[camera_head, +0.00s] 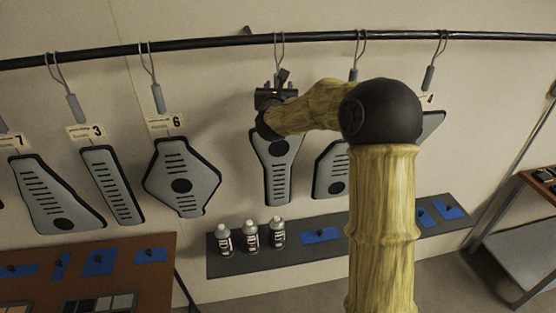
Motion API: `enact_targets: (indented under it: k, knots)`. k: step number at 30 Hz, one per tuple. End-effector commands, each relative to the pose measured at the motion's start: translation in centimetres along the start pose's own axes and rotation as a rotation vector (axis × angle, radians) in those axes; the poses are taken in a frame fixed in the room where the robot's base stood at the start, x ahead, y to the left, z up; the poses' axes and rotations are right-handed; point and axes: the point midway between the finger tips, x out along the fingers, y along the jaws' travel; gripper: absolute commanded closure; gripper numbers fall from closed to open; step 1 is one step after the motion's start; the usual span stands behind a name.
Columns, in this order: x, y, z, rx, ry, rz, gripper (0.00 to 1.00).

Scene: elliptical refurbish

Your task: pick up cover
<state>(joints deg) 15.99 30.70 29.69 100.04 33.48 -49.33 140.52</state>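Several grey slotted covers hang by hooks from a black rail, with black edges and numbered tags. Cover 7 (50,197) and cover 3 (111,186) are at the left, and cover 6 (181,178) is left of centre. A narrow-waisted cover (278,168) hangs at the centre, its tag hidden. Another cover (329,172) is partly behind my arm. My gripper (278,84) is at the handle above the central cover, in front of its hook. The finger gap is too small and dark to tell whether it is open or shut on the handle.
The black rail (200,47) runs along the wall. Below, a dark shelf (270,256) holds several small bottles (251,236) and blue pads (320,235). A brown table (150,272) stands lower left, and a metal-framed rack (515,262) stands at the right.

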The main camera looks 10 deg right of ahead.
Motion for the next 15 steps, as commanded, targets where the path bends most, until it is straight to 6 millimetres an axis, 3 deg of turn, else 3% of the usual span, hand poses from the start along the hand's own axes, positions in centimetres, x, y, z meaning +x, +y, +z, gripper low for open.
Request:
enact_targets:
  k: [15]
  knots:
    - [0.0,0.02,-0.02,0.0,-0.001,0.0,0.54]
